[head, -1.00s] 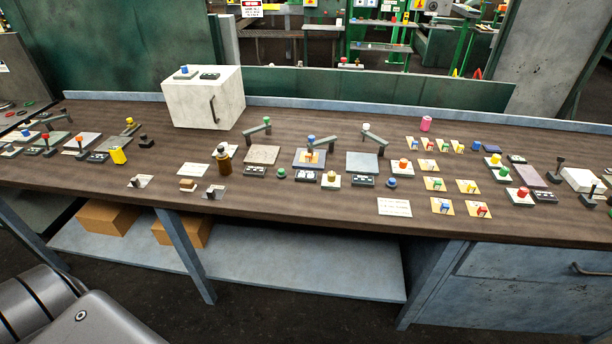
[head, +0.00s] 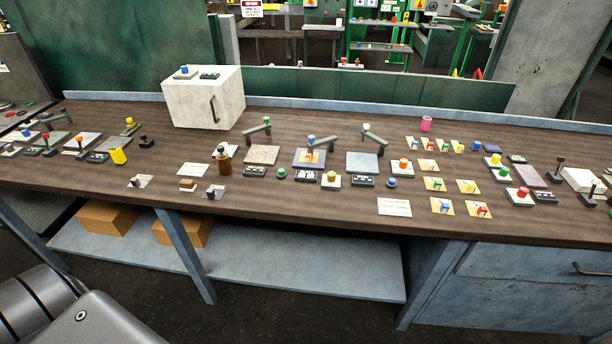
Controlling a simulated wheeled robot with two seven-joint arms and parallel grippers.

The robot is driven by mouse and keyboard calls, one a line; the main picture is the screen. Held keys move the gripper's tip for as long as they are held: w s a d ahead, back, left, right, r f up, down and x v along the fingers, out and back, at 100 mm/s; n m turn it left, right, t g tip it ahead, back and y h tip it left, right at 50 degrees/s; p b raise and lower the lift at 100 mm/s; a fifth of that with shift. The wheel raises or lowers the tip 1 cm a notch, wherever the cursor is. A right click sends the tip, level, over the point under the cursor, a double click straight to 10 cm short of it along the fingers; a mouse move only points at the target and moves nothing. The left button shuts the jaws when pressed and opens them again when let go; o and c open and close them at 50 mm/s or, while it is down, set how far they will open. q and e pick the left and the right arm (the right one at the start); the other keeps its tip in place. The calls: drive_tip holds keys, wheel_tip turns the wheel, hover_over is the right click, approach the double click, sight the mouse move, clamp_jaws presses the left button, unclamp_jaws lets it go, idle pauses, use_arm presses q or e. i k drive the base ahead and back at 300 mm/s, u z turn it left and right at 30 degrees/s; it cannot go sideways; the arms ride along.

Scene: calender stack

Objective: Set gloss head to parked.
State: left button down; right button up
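Several small swing-arm fixtures stand on the brown bench. One has a green knob on its arm (head: 256,130) above a tan-grey pad (head: 262,155). One has a blue knob on its arm (head: 322,146) over a blue-grey pad with an orange patch (head: 309,158). One has a white knob on its arm (head: 375,140) behind a grey-green pad (head: 362,162). Small dark label blocks lie in front of the pads; their writing is too small to read. I cannot tell which fixture is the gloss head. Neither gripper is in view.
A white cabinet (head: 202,98) with a handle stands at the back left. An amber bottle (head: 224,161) stands left of the pads. Yellow tiles with coloured switches (head: 434,184) and a white card (head: 394,207) lie to the right. The bench's front strip is mostly clear.

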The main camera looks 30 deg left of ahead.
sight(312, 143)
drive_tip(key=z, duration=1.6)
drive_tip(key=k, duration=1)
drive_tip(key=u, duration=1)
drive_tip(key=i, duration=0.5)
